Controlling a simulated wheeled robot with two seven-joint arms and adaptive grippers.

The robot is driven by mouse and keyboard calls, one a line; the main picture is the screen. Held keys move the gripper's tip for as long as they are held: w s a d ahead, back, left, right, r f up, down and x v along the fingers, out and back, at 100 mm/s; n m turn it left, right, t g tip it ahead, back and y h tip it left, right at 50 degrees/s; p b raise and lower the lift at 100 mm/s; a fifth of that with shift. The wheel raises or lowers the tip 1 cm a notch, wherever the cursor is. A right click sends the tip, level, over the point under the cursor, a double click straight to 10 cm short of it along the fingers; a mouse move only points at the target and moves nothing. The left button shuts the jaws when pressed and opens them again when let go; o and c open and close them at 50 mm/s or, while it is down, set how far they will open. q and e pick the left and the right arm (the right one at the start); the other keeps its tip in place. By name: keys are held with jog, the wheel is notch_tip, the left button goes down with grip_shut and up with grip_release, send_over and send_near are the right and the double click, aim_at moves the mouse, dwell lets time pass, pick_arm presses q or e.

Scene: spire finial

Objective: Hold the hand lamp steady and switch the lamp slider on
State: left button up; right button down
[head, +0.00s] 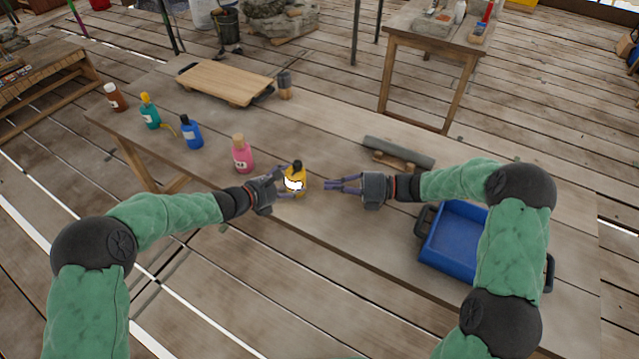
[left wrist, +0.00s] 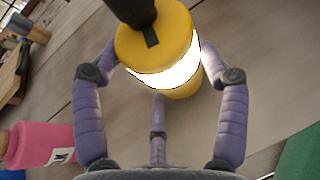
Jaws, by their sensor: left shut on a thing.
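The hand lamp (head: 295,181) is yellow with a black top and a bright white glowing band. It is upright at the table's near edge, and it also shows large in the left wrist view (left wrist: 160,48). My left gripper (head: 284,184) is shut around it, with purple fingers on both sides. A small dark tab (left wrist: 151,38) lies on the lamp's yellow cap; I cannot tell whether it is the slider. My right gripper (head: 327,186) is just right of the lamp, apart from it, fingers pointing at it and close together. Whether they touch is unclear.
A pink bottle (head: 242,154) stands left of the lamp, with blue (head: 191,132), teal (head: 149,112) and brown (head: 115,97) bottles beyond. A blue tray (head: 455,238) sits right, under my right arm. A grey bar (head: 399,151) and wooden board (head: 226,82) lie farther back.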

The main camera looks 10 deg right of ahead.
pick_arm(q)
jog(key=shift+f, duration=0.1)
jog(key=o, duration=1.3)
